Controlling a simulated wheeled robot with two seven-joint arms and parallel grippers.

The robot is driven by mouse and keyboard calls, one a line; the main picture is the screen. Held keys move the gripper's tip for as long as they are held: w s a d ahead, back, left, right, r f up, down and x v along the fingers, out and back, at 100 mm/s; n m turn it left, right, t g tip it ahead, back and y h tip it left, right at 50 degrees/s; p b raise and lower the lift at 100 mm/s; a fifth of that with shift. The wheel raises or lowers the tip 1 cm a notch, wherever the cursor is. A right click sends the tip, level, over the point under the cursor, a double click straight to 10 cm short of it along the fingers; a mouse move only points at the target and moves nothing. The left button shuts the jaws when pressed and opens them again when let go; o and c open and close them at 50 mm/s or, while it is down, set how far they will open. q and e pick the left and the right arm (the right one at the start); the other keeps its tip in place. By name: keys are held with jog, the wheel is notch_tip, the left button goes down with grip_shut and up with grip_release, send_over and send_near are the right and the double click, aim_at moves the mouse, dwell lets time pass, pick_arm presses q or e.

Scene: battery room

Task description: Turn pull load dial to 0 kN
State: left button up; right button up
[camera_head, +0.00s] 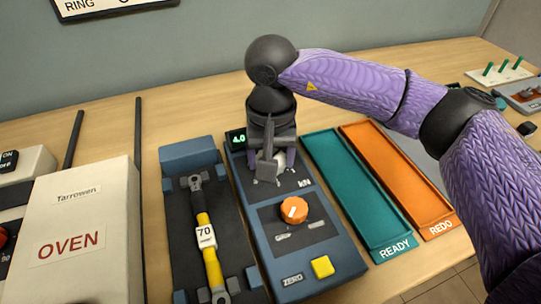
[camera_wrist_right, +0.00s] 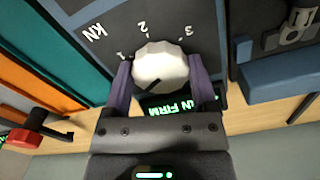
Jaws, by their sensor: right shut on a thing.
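The pull load dial is a white faceted knob (camera_wrist_right: 160,66) in the right wrist view, with marks 1, 2 and 3 and "kN" on the dark panel around it. A dark line shows on the knob's lower part in that view. My right gripper (camera_wrist_right: 162,82) is shut on the knob, a purple finger on each side. In the head view my right gripper (camera_head: 270,160) points down onto the panel and mostly hides the dial. My left gripper is not in view.
On the same blue unit (camera_head: 345,262) are an orange knob (camera_head: 294,209) and a yellow button (camera_head: 322,266) by "ZERO". A cradle left of it holds a yellow-handled tool (camera_head: 210,250) tagged 70. Teal READY (camera_head: 388,250) and orange REDO (camera_head: 432,225) trays lie right; an OVEN box (camera_head: 85,220) stands left.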

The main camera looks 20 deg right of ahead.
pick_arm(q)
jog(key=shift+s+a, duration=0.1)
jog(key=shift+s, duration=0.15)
pick_arm(e)
jog(key=o, duration=1.2)
jog(key=shift+c, duration=0.2)
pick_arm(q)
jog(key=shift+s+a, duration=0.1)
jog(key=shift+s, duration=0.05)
pick_arm(e)
jog(key=shift+r, duration=0.1)
notch_tip(320, 180, up, 9)
jog(key=p, duration=0.2)
jog(key=shift+p, duration=0.4)
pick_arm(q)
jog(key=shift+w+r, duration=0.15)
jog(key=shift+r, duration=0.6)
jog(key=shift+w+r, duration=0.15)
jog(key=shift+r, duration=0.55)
pick_arm(e)
jog(key=shift+r, duration=0.4)
